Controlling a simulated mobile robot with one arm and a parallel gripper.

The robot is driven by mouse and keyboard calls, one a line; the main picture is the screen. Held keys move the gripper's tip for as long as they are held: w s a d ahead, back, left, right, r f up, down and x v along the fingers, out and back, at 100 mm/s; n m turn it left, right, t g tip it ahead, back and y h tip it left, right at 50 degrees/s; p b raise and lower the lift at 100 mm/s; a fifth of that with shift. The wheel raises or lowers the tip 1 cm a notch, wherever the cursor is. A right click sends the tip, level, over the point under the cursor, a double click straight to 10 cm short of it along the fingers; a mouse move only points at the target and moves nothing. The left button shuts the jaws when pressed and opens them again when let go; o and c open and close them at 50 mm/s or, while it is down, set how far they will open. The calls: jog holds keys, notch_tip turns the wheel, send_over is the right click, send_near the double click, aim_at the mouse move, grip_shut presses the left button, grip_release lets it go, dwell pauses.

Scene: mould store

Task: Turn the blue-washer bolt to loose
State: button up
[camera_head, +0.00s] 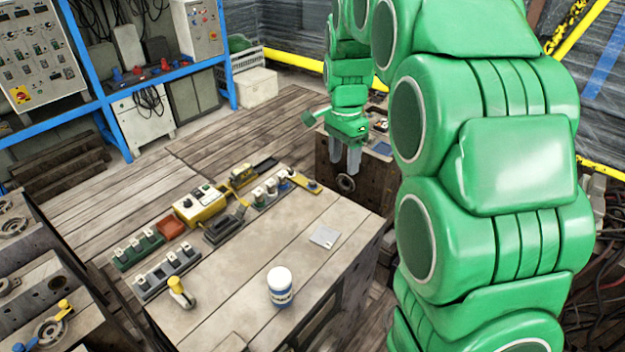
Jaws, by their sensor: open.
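My gripper (345,166) hangs from the green arm with its two grey fingers pointing down and apart, empty. It is beyond the far right end of the workbench, in front of or above a brown metal block (360,180) with a round fitting on its side. I cannot pick out the blue-washer bolt for certain. A small blue spot shows at a grey strip of fittings (262,203) near the bench's far end. A yellow strip (308,184) beside it carries a small dark round piece. Both are too small to read.
Mould blocks (40,290) stand at left. My arm hides the right side.

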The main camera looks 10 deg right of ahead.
jog(key=w+a+f+m, duration=0.1)
jog(key=w+f+m, duration=0.3)
jog(key=w, duration=0.5)
jog(key=w+a+f+m, duration=0.1)
jog(key=w+f+m, duration=0.2)
jog(key=w+f, duration=0.35)
jog(key=m+t, duration=0.1)
jog(key=m, duration=0.5)
send_over(312, 182)
notch_tip(312, 182, down, 13)
jog(key=shift+w+d+r, duration=0.1)
jog(key=shift+w, duration=0.05)
jog(key=shift+f, duration=3.9)
grip_shut()
